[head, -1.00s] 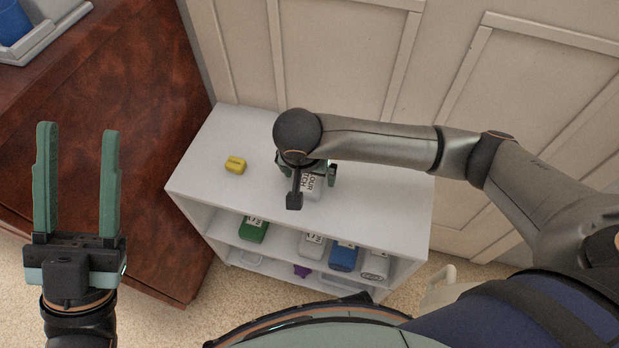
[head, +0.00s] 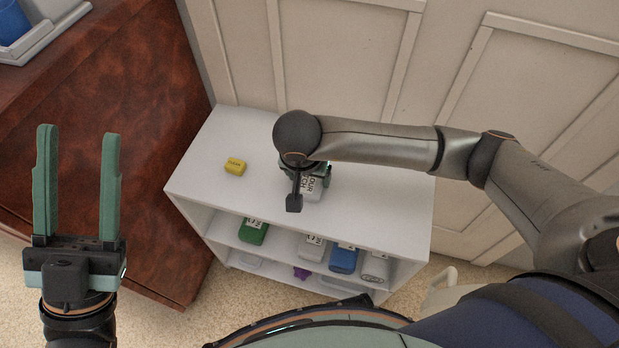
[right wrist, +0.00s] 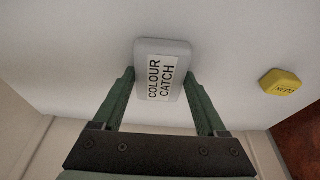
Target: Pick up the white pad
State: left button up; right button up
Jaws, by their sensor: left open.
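The white pad (right wrist: 163,48), a pale block with a "COLOUR CATCH" label, lies on the top of the white shelf unit. It also shows in the head view (head: 313,192), partly hidden under my right wrist. The pad appears to rest on the shelf top. My left gripper (head: 77,135) is open and empty at the left, far from the pad.
A small yellow block (head: 235,166) lies on the shelf top left of the pad. Lower shelves hold a green container (head: 253,231), a blue one (head: 343,259) and several others. Panelled wall stands behind; a brown wooden cabinet (head: 140,150) stands left.

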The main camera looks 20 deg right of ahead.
jog(key=c, duration=0.7)
